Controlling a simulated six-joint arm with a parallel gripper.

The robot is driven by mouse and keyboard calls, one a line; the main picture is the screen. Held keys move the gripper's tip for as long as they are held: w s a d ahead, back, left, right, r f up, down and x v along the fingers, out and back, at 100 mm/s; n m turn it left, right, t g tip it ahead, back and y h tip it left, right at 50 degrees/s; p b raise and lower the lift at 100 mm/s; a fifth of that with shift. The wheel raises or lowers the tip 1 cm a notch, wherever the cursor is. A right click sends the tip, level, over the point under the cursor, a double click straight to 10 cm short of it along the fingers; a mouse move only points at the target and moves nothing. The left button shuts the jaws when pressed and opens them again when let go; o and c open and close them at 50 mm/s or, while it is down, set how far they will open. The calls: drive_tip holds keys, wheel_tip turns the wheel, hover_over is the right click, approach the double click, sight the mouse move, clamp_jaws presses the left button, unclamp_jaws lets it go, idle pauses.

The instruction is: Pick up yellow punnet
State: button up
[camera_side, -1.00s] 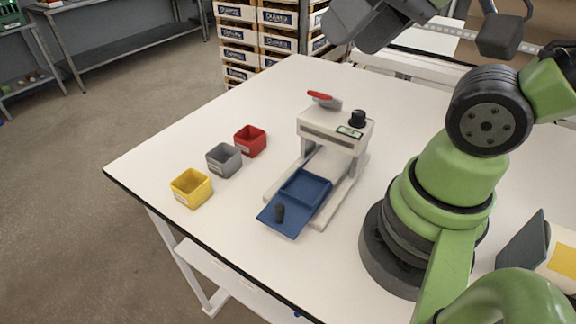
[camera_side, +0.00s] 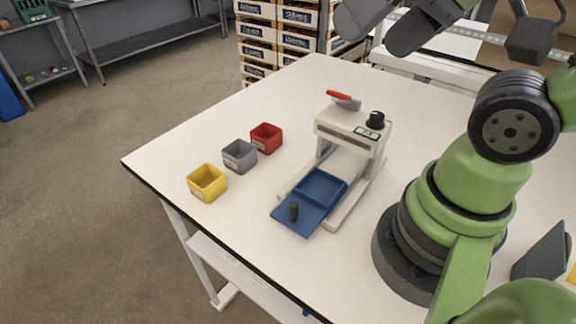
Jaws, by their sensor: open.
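The yellow punnet (camera_side: 207,183) stands upright on the white table near its left edge. It looks empty and has a pale label on its front. A grey punnet (camera_side: 239,156) and a red punnet (camera_side: 266,138) stand behind it in a slanting row, with small gaps between them. My gripper (camera_side: 388,22) is at the top edge, partly cut off by the frame. Its two dark fingers are apart with nothing seen between them. It is high above the table and well to the right of the yellow punnet, not touching it.
A white press-like machine (camera_side: 350,133) with a red handle, black knob and blue tray (camera_side: 300,217) stands right of the punnets. The table (camera_side: 225,232) is clear around the punnets. Its dark front edge is close to the yellow one. Stacked crates (camera_side: 275,45) stand behind.

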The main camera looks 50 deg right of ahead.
drive_tip(key=shift+w, duration=0.1)
drive_tip(key=m+g+h, duration=0.2)
drive_tip(key=m+g, duration=0.1)
drive_tip(key=m, duration=2.9)
hover_over(206, 179)
drive_tip(key=s, duration=0.5)
drive_tip(key=f, duration=2.5)
drive_tip(key=shift+a, duration=0.35)
drive_tip(key=shift+a+x, duration=0.2)
drive_tip(key=shift+x, duration=1.25)
drive_tip(key=shift+a+x, duration=0.2)
drive_tip(key=shift+x, duration=1.25)
drive_tip(key=shift+w, duration=0.15)
